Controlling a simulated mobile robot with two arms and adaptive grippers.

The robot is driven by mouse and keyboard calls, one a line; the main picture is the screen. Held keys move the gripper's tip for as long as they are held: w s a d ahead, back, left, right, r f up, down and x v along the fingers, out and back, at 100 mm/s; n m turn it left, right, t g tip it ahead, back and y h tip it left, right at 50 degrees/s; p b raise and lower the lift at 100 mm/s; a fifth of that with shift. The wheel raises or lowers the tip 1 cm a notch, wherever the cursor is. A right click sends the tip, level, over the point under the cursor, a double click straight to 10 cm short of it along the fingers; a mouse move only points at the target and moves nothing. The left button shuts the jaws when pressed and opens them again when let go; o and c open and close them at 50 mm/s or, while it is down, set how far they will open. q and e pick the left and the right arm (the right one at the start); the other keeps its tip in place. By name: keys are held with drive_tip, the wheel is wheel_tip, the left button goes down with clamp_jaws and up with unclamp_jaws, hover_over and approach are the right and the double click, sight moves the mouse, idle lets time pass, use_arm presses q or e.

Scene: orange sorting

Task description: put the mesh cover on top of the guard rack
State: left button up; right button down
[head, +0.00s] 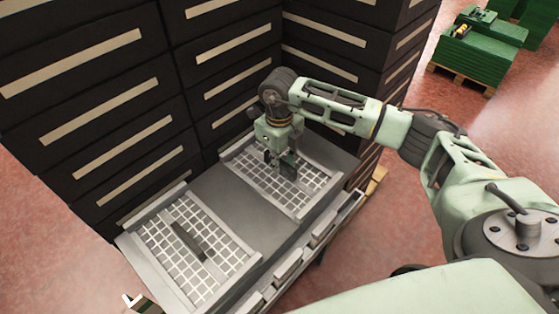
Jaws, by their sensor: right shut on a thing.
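My right gripper (283,172) points down over the right side of a low grey rack (228,201), which I take to be the guard rack. It is shut on the dark upright handle of a mesh cover (307,192), a light metal grid in a grey frame. This cover lies at or just above the rack's right half; I cannot tell whether it touches. A second mesh cover (165,240), with a dark bar handle (190,242), lies flat on the left half.
Green crates (478,55) on a pallet stand far off at the upper right. The reddish floor (350,240) in front is clear.

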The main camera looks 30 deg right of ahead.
drive_tip(key=c, duration=1.7)
unclamp_jaws()
drive_tip(key=shift+o, duration=0.2)
wheel_tip(320, 180, up, 12)
drive_tip(key=shift+r, duration=0.1)
wheel_tip(320, 180, up, 8)
drive_tip(key=p, duration=0.5)
